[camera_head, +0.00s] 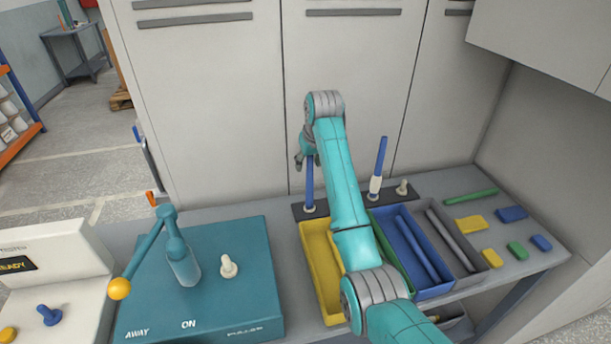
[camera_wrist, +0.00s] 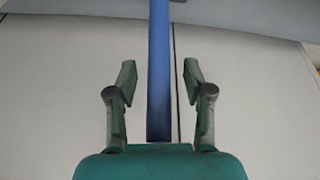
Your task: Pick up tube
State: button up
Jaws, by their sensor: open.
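A blue tube (camera_head: 309,187) stands upright on a dark rack strip (camera_head: 330,209) at the back of the table. My gripper (camera_head: 303,155) is at its upper part, and the arm hides some of what lies behind. In the wrist view, the blue tube (camera_wrist: 160,70) runs between the two open fingers of my gripper (camera_wrist: 159,82). A second blue tube (camera_head: 381,158) stands further right on the rack, with a white lower part. Another blue tube (camera_head: 419,246) lies in the blue bin (camera_head: 436,291).
A green tube (camera_head: 470,197) and several coloured blocks lie at right. A teal box (camera_head: 225,295) with a lever (camera_head: 145,255) stands left. Cabinet doors (camera_head: 220,100) rise behind.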

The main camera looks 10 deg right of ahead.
jog(key=shift+w+f, duration=0.15)
jog(key=shift+f, duration=0.2)
grip_shut()
